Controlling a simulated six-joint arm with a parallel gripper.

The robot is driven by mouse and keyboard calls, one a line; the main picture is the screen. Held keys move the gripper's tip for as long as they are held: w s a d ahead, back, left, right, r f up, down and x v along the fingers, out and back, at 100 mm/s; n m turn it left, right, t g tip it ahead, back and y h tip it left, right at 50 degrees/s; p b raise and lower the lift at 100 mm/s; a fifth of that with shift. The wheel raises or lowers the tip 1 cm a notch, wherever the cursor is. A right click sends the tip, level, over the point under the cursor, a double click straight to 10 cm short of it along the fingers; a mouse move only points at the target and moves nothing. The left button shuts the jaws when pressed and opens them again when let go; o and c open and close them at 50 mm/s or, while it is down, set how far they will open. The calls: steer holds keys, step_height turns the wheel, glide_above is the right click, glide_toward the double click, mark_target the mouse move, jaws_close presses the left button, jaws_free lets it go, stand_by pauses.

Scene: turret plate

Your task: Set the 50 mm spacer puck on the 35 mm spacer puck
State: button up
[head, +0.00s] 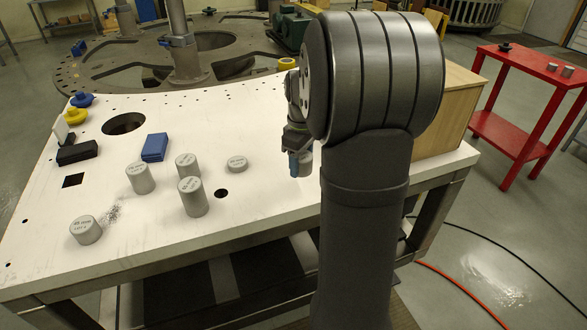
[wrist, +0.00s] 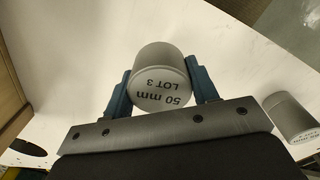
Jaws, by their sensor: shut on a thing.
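The 50 mm spacer puck (wrist: 160,85) is a grey cylinder, its "50 mm LOT 3" label facing the wrist camera. My gripper (wrist: 160,82) is shut on it, with a blue finger on each side. In the head view my gripper (head: 295,158) is over the right part of the white table, and the held puck (head: 306,160) shows only partly. Whether it touches the table is unclear. I cannot surely tell which puck is the 35 mm one: a low puck (head: 86,230) stands alone at front left, its label hard to read.
Other grey pucks stand mid-table: a left one (head: 140,178), a back one (head: 187,166), a tall front one (head: 193,197) and a flat one (head: 237,164). A blue box (head: 155,147) stands behind them. A wooden box (head: 445,110) is at right. The table has several holes.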

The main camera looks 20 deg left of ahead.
steer(key=d+r, duration=0.6)
steer(key=d, duration=0.3)
steer(key=a, duration=0.3)
steer(key=a+n, duration=0.1)
steer(key=a, duration=0.2)
steer(key=w+a+r+n, duration=0.1)
steer(key=a, duration=0.2)
steer(key=shift+w+a, duration=0.1)
steer(key=shift+a, duration=0.05)
steer(key=s+a+r+n, duration=0.1)
steer(key=s+a+n, duration=0.15)
steer(key=a, duration=0.95)
steer(key=r+n, duration=0.1)
steer(key=n, duration=0.4)
glide_above(185, 160)
steer(key=shift+m, duration=0.25)
steer(key=shift+w+f, duration=0.1)
steer(key=shift+f, duration=3.6)
steer(key=o, duration=1.3)
